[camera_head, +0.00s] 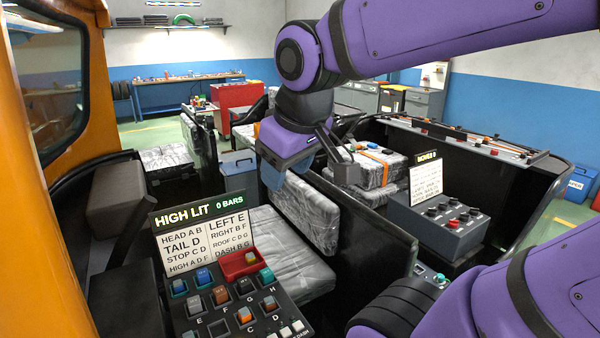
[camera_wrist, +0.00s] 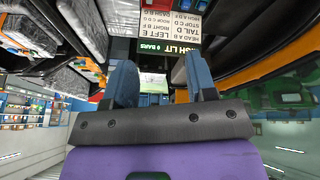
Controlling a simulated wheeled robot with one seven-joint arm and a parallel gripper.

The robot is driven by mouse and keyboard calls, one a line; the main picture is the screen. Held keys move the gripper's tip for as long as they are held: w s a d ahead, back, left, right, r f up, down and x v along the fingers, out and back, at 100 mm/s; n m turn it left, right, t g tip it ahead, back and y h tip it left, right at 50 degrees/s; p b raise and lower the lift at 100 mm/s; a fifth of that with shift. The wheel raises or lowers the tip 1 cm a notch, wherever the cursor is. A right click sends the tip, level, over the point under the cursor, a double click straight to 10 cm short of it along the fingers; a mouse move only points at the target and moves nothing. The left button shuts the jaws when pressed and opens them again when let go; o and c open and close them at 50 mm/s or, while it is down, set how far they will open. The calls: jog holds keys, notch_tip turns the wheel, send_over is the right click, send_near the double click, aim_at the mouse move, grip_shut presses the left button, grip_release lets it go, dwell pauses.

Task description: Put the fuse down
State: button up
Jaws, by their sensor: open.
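A slanted dark fuse panel (camera_head: 208,330) stands at the lower middle of the head view. Several fuses sit in its lettered slots, among them a teal fuse (camera_head: 266,275), an orange fuse (camera_head: 245,315) and a brown fuse (camera_head: 221,296). A small yellow-orange fuse (camera_head: 251,256) sits at the red tray (camera_head: 229,268) on the panel's upper edge. I cannot tell which fuse the task means. My gripper (camera_head: 276,174) hangs above and behind the panel, apart from it. In the wrist view its blue fingers (camera_wrist: 162,85) stand apart, with no fuse visible between them.
A sign reading HIGH LIT, 0 BARS (camera_head: 198,216) rises behind the panel. Grey padded seats (camera_head: 280,245) lie beyond it. A grey switch box (camera_head: 447,225) stands at the right. An orange cab pillar (camera_head: 45,220) bounds the left.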

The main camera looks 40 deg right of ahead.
jog(key=shift+s+a+r+m+t+y, duration=0.15)
jog(key=shift+s+m, duration=0.1)
jog(key=shift+s, duration=0.35)
jog(key=shift+s+f+m+t+y, duration=0.1)
jog(key=shift+s+m, duration=0.1)
jog(key=shift+s, duration=0.45)
jog(key=shift+s+a+r+m+t+y, duration=0.15)
jog(key=shift+s+m, duration=0.1)
jog(key=shift+s, duration=0.35)
